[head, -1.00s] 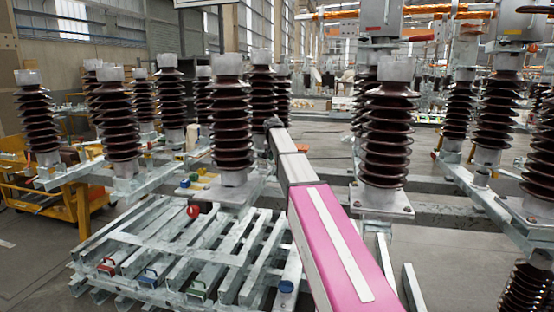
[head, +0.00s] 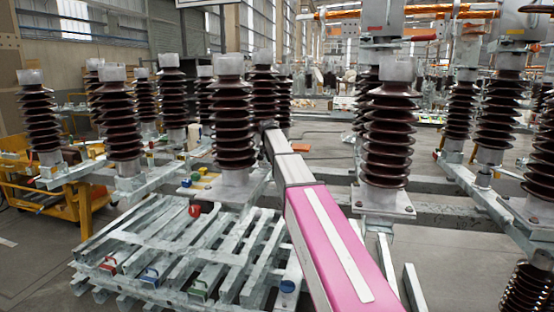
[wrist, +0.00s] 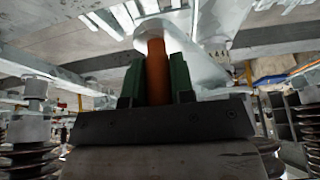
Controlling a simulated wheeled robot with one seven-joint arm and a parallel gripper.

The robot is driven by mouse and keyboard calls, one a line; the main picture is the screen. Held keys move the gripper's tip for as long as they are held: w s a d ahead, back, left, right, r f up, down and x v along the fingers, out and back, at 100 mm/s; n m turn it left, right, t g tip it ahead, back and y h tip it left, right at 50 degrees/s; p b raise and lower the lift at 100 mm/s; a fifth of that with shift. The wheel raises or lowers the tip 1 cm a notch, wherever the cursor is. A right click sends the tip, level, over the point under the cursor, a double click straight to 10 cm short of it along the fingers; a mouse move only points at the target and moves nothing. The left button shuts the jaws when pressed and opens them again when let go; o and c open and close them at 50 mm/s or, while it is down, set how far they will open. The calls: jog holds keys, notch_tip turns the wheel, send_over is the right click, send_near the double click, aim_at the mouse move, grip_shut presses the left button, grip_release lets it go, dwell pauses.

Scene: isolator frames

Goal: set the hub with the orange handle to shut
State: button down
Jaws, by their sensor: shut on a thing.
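In the wrist view the orange handle (wrist: 157,70) stands upright between the two green fingers of my gripper (wrist: 157,82). The gripper is shut on the handle. The handle's upper end meets a pale grey, rounded metal part (wrist: 205,68), which looks like its hub. The handle's lower end is hidden behind the dark gripper body. In the head view my pink and grey arm reaches forward beside a brown ribbed insulator. I cannot make out the fingers, the handle or the hub's setting there.
Brown ribbed insulators stand close on both sides, one left of my arm (head: 232,125) and one right (head: 388,135). A galvanised steel rack (head: 165,250) with small coloured handles lies low at left. A yellow cart (head: 80,205) stands further left. Grey floor shows at right.

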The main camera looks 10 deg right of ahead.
jog(key=c, duration=1)
grip_release()
jog(key=shift+w+d, duration=0.1)
jog(key=shift+d, duration=0.2)
jog(key=d+v, duration=0.2)
jog(key=v, duration=0.9)
jog(key=s+f+n, duration=0.1)
jog(key=s+f, duration=0.6)
jog(key=f, duration=0.3)
jog(key=s+d+f+n+g, duration=0.1)
jog(key=s+f, duration=0.5)
jog(key=f, duration=0.5)
jog(key=s+f+n+g+y, duration=0.1)
jog(key=s+f, duration=0.6)
jog(key=f, duration=0.3)
jog(key=shift+s+d+f, duration=0.2)
jog(key=shift+s+f, duration=0.15)
jog(key=shift+s, duration=0.05)
